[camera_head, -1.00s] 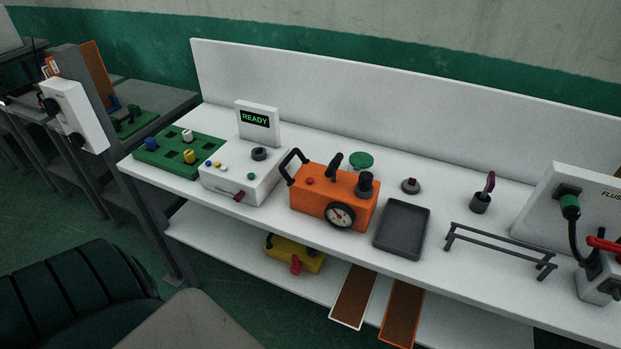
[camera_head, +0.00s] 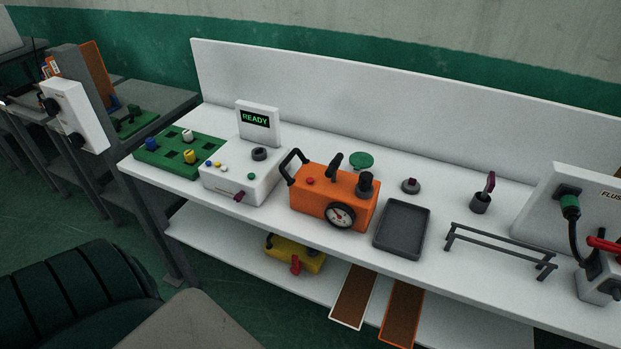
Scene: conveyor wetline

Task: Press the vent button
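An orange box-shaped device (camera_head: 318,201) stands on the white bench with a black carrying handle, a round pressure gauge (camera_head: 341,215) on its front and a black knob on top. A small red button (camera_head: 310,181) sits on its top left. No label reading vent is legible, so I cannot tell for certain which button is the vent button. To its left, a white tester (camera_head: 229,186) has small blue, yellow, white and green buttons, a dark ring on top and a screen (camera_head: 255,118) reading READY. Neither of my grippers is in view.
A green block (camera_head: 170,165) with coloured pegs stands at the bench's left. A dark tray (camera_head: 402,229), a grey rail stand (camera_head: 498,250) and a white FLUSH panel (camera_head: 577,208) lie to the right. A yellow device (camera_head: 293,252) sits on the lower shelf (camera_head: 223,238).

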